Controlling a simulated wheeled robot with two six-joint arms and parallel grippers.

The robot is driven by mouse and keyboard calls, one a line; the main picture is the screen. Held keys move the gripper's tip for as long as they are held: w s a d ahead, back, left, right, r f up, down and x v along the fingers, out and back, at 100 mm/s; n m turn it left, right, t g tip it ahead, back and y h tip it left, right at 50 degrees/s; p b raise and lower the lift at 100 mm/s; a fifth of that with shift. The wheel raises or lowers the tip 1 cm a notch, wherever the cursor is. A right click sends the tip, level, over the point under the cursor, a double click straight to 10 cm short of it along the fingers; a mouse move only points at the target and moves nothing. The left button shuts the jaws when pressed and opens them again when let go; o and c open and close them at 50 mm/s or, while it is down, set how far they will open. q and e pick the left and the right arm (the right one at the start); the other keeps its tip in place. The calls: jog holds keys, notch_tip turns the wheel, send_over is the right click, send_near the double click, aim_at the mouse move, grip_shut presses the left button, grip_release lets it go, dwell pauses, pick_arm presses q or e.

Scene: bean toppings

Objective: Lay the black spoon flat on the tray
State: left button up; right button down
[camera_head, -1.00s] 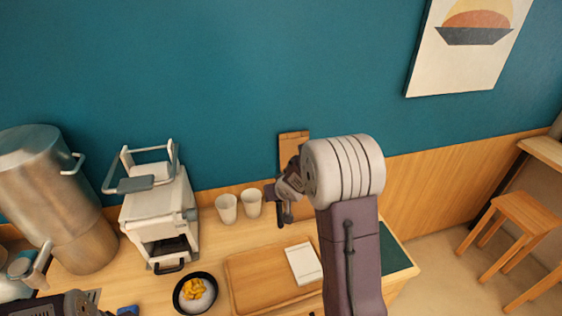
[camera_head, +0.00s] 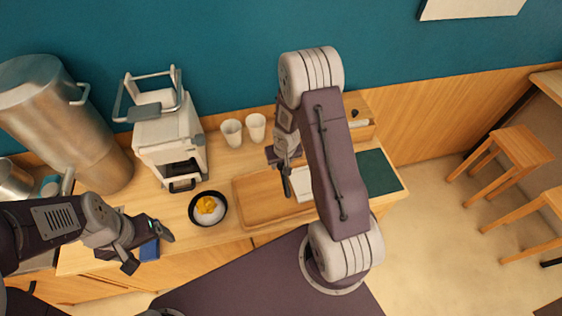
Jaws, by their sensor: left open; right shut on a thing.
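The wooden tray (camera_head: 251,217) lies on the counter, partly hidden by my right arm. My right gripper (camera_head: 284,168) is above the tray's back edge. It is shut on the black spoon (camera_head: 286,187), which hangs down steeply over the tray. I cannot tell whether its lower end touches the tray. A white card or paper (camera_head: 303,185) lies on the tray behind my arm. My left gripper (camera_head: 150,249) is open and empty in front of the counter, near a small blue item.
A black bowl (camera_head: 192,213) with yellow topping stands left of the tray. Two white cups (camera_head: 232,132) stand behind. A white machine (camera_head: 168,140) and a steel pot (camera_head: 70,130) are at the left. A dark green mat (camera_head: 380,172) lies at the right.

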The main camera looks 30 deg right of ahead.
notch_tip(320, 180, down, 6)
jog(key=b, duration=0.5)
jog(key=shift+f+b, duration=0.2)
jog(key=shift+b, duration=0.15)
grip_release()
dwell(0.4)
jog(key=shift+w+p+v, duration=0.15)
jog(key=shift+p+v, duration=1.2)
jog(key=shift+v, duration=0.35)
jog(key=shift+w+p+v, duration=0.15)
jog(key=shift+p+v, duration=1.2)
jog(key=shift+v, duration=0.3)
jog(key=shift+w+p+v, duration=0.15)
jog(key=shift+p+v, duration=1.2)
jog(key=shift+v, duration=0.35)
jog(key=shift+d+r, duration=0.1)
